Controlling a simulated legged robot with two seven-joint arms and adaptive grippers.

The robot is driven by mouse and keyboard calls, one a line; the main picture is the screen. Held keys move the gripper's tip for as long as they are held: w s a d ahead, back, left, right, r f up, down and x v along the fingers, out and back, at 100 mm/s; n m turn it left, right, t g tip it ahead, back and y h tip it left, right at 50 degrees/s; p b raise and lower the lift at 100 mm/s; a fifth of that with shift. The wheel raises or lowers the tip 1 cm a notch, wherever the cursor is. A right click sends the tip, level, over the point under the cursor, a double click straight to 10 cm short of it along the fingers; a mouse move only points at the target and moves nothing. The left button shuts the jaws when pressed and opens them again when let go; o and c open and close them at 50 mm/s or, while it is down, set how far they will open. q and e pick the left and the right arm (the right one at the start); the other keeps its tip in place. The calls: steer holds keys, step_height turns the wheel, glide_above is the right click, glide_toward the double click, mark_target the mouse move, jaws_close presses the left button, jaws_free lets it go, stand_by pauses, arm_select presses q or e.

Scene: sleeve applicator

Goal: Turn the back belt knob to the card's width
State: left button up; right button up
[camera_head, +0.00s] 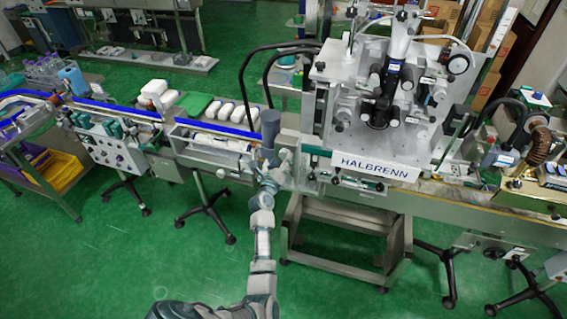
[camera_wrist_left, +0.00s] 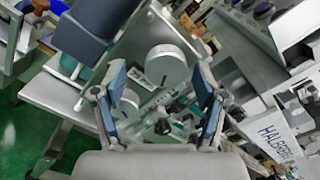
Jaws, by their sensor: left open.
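My left gripper (camera_head: 270,174) reaches up to the front of the machine, left of the HALBRENN sign. In the left wrist view its two blue-padded fingers (camera_wrist_left: 161,70) are spread apart with nothing held. A large pale round knob (camera_wrist_left: 166,64) shows between and beyond the fingertips. A smaller pale round knob (camera_wrist_left: 129,103) is close beside the left finger. A small white label (camera_wrist_left: 141,78) is on the plate between them. I cannot tell which knob is the back belt one. I cannot make out the card or read its width. My right gripper is out of view.
The HALBRENN machine sign (camera_head: 375,166) is at the right. A conveyor with white bottles (camera_head: 240,113) runs left. Green floor is clear in front.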

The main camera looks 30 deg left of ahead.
arm_select(q)
steer(key=shift+w+a+f, duration=0.15)
steer(key=shift+w+a, duration=0.2)
steer(key=shift+w, duration=0.35)
steer(key=shift+w+d, duration=0.1)
steer(key=shift+w, duration=0.05)
steer(key=shift+d+r, duration=0.25)
steer(key=shift+d, duration=0.2)
steer(key=shift+d+r, duration=0.1)
steer(key=shift+d, duration=0.05)
steer(key=shift+c, duration=1.1)
steer(key=c, duration=0.8)
steer(key=shift+c, duration=0.6)
steer(key=shift+a+r, duration=0.1)
steer(key=shift+a, duration=0.25)
steer(key=shift+d, duration=0.1)
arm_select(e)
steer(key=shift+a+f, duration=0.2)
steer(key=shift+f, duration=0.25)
